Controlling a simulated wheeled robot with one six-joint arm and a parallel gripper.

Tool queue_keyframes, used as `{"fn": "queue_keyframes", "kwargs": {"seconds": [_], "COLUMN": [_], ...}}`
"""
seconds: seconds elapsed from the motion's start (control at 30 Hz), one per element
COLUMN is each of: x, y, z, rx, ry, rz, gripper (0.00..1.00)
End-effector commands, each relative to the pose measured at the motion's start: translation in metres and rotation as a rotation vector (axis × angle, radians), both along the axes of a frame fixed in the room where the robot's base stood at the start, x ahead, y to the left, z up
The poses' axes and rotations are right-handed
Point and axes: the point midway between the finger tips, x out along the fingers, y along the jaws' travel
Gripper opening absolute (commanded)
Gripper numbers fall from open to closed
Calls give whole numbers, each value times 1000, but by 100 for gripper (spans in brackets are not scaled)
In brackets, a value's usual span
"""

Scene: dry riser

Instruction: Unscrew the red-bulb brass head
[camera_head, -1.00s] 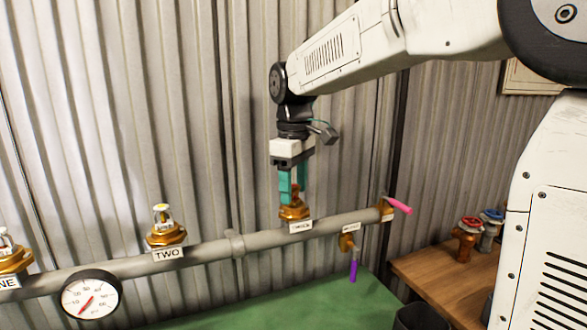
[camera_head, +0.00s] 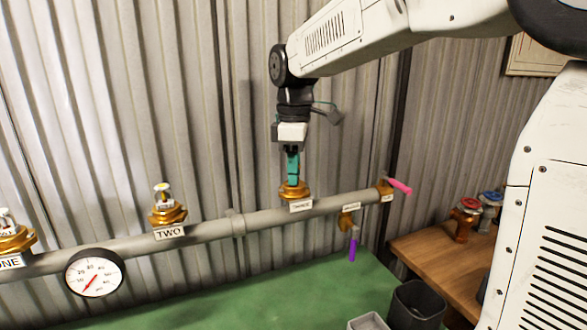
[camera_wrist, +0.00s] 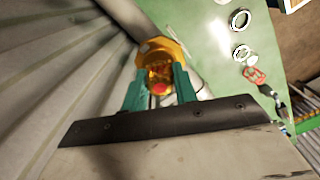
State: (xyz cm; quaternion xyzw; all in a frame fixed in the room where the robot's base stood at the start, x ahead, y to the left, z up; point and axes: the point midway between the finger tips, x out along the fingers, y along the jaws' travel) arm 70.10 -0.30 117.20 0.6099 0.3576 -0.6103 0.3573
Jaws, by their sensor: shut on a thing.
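The brass head with the red bulb stands upright in the third outlet of the grey pipe (camera_head: 265,218), above a label reading THREE. In the wrist view its red bulb (camera_wrist: 158,88) shows between the jaws. The brass seat (camera_head: 294,191) shows below the fingers in the head view. My gripper (camera_head: 292,180) points straight down, its teal fingers shut on the head from both sides. In the head view the fingers hide most of the head.
Heads with yellowish bulbs stand at outlet TWO (camera_head: 164,200) and outlet ONE (camera_head: 8,232). A pressure gauge (camera_head: 95,273) hangs at left. A pink-handled valve (camera_head: 398,186) and a purple-handled valve (camera_head: 352,246) are at right.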

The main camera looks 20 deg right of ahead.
Motion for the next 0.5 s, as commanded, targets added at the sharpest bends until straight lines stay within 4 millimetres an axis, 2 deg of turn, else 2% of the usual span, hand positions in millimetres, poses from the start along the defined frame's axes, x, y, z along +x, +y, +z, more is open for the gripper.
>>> {"fn": "queue_keyframes", "kwargs": {"seconds": [0.13,0.5], "x": [0,0], "y": [0,0], "z": [1,1], "rx": [0,0], "ry": [-1,-2], "rz": [125,177], "gripper": [1,1]}}
